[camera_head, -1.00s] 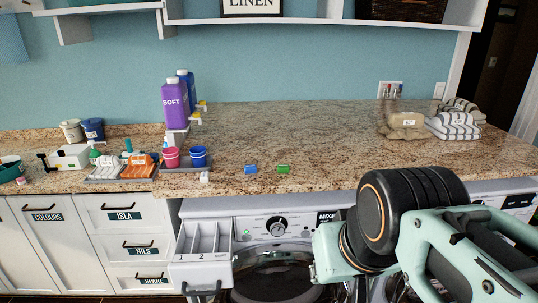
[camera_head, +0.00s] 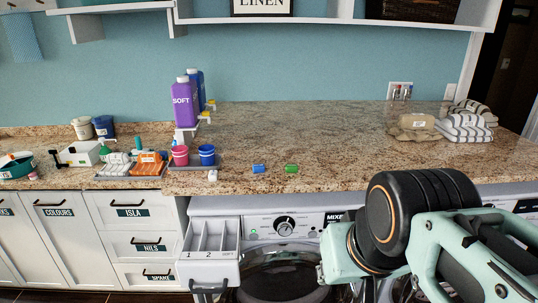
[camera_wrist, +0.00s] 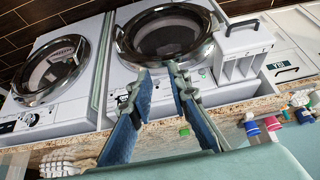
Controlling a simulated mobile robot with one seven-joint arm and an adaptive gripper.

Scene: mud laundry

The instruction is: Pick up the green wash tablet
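The green wash tablet (camera_head: 291,168) lies on the granite counter near its front edge, just right of a blue tablet (camera_head: 257,168). In the wrist view the green tablet (camera_wrist: 184,132) shows in the gap between my fingers, but beyond them and not touched. My gripper (camera_wrist: 158,76) is open and empty, with blue-padded fingers apart, out in front of the machines. In the head view the arm covers the lower right and the fingertips are not seen. The blue tablet is not seen in the wrist view.
A white tablet (camera_head: 213,175) lies further left, by a grey tray with pink (camera_head: 180,155) and blue cups (camera_head: 207,155). A purple SOFT bottle (camera_head: 186,104) stands behind. The detergent drawer (camera_head: 211,250) is pulled out below. Towels (camera_head: 464,127) lie right; the middle counter is clear.

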